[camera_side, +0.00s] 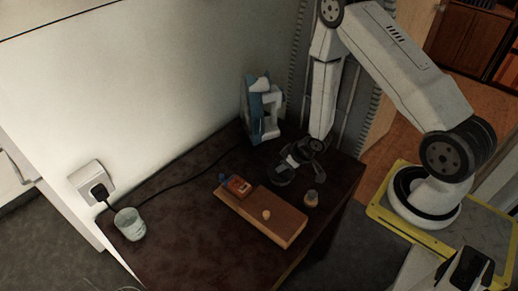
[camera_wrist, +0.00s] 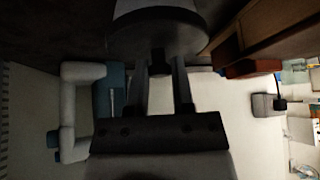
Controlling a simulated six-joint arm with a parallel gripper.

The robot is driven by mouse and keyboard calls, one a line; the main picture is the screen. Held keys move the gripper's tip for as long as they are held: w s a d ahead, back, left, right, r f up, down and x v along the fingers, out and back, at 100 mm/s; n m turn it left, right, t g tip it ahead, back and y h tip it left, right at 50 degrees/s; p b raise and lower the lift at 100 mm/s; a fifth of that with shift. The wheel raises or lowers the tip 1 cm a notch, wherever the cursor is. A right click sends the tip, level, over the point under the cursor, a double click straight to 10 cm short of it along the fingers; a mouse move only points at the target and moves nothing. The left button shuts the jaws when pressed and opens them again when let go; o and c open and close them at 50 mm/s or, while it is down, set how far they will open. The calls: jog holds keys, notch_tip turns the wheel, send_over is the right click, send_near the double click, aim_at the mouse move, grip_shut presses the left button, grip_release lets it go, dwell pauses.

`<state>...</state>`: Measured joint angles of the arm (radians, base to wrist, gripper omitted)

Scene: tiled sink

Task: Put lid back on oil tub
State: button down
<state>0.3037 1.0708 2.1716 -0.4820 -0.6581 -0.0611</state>
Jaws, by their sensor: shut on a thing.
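My gripper (camera_side: 291,163) points down and left over the dark table, near its back right part. In the wrist view my gripper (camera_wrist: 161,72) is shut on a dark knob-like part in front of a wide, round grey piece, which looks like the lid (camera_wrist: 160,28). In the side view a small dark round thing (camera_side: 280,176), perhaps the oil tub, is at my fingertips. It is too small and dark to tell lid from tub there, or whether they touch.
A blue and white iron (camera_side: 262,108) stands behind my gripper. A wooden board (camera_side: 248,214) lies in front, with an orange box (camera_side: 238,186) at its left end. A small jar (camera_side: 312,198) stands close on the right.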

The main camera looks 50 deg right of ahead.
dwell(0.3)
grip_release()
dwell(0.3)
jog(key=shift+r, duration=0.2)
jog(key=shift+r, duration=3.3)
grip_shut()
